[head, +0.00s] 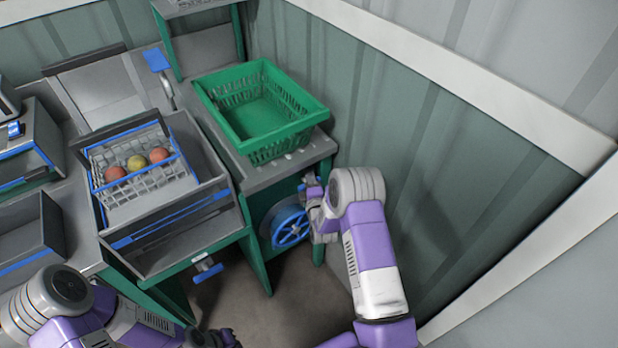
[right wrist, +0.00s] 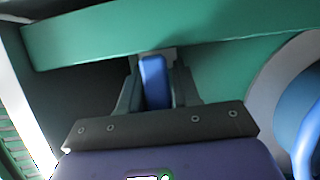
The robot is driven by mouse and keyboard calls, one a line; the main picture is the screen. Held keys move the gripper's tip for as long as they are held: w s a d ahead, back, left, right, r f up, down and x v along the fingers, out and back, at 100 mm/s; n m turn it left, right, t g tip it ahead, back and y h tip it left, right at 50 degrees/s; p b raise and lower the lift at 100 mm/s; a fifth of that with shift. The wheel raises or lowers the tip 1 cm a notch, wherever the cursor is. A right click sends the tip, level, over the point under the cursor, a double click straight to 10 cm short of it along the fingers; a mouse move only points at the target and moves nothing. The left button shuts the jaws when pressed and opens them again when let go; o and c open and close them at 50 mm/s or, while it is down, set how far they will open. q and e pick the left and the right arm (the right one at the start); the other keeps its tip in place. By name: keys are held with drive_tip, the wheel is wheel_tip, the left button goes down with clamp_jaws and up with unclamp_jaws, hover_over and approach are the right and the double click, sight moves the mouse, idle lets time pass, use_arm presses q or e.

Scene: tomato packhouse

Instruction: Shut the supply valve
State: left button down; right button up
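A blue handle (right wrist: 154,82) stands between the fingers of my right gripper (right wrist: 156,88) in the right wrist view, just under a green beam. The dark fingers sit close against both its sides and look shut on it. In the head view my right gripper (head: 312,192) is at the front right leg of the green bench, with only a speck of blue beside it. I cannot tell for sure that this handle is the supply valve's. My left gripper (head: 212,338) shows only partly at the bottom edge, too dark to judge its fingers.
A blue spoked wheel (head: 291,229) is beside my right gripper, under the bench. A green crate (head: 262,140) stands above on the bench. Another blue lever (head: 208,271) is on the front to the left. A wire basket (head: 128,187) holds tomatoes. The ribbed wall (head: 470,190) is close on the right.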

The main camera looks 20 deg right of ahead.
drive_tip(key=p+v, duration=0.1)
drive_tip(key=v, duration=0.6)
drive_tip(key=shift+s+p, duration=0.3)
drive_tip(key=shift+p, duration=0.1)
drive_tip(key=s+a+f+m+g+y+p, duration=0.4)
drive_tip(key=s+a+f+m+g, duration=0.4)
drive_tip(key=s+f+m+g, duration=0.15)
drive_tip(key=s+a+m+g+y, duration=0.1)
drive_tip(key=s+a+m+g, duration=0.1)
drive_tip(key=s, duration=0.4)
drive_tip(key=s+a+r+m+g+y+p, duration=0.1)
drive_tip(key=s+a+m+g, duration=0.2)
drive_tip(key=s, duration=0.3)
drive_tip(key=s+a+m+g+y, duration=0.2)
drive_tip(key=s+a+m, duration=0.2)
drive_tip(key=s, duration=0.2)
drive_tip(key=shift+s+a+r+g+p, duration=0.2)
drive_tip(key=shift+s+a+g+p, duration=0.1)
drive_tip(key=shift+g+p, duration=0.1)
